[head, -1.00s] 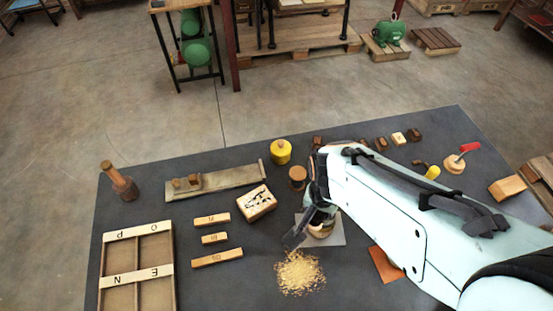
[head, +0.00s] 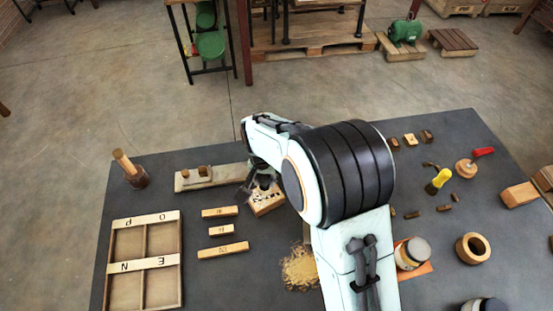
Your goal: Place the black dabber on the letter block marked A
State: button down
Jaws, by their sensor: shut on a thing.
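My gripper (head: 258,184) is left of centre in the head view, shut on a small dark thing. This appears to be the black dabber (head: 265,183), mostly hidden by the fingers and the arm. A pale wooden letter block (head: 268,206) lies on the dark table directly below the gripper. The dabber is over or at its top; I cannot tell whether they touch.
Three narrow wooden strips (head: 221,231) lie left of the block, near a divided tray (head: 178,265). A long grey holder (head: 190,183) is behind. Yellow shavings (head: 299,268) lie in front. A jar (head: 411,253) and wooden ring (head: 473,248) stand right. My arm hides the table's middle.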

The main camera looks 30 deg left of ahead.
aim_at(265, 186)
jog(key=shift+w+a+f, duration=0.15)
jog(key=shift+f, duration=0.8)
jog(key=shift+w+a+f, duration=0.1)
jog(key=shift+a+f, duration=0.05)
jog(key=shift+f, duration=0.8)
jog(key=shift+f, duration=0.15)
jog(key=c, duration=0.7)
grip_release()
jog(key=shift+c, duration=0.2)
jog(key=r, duration=0.4)
jog(key=s+r, duration=0.1)
jog(key=r, duration=0.7)
jog(key=shift+s+d+r, duration=0.1)
jog(key=shift+s+d, duration=0.05)
jog(key=shift+d, duration=0.2)
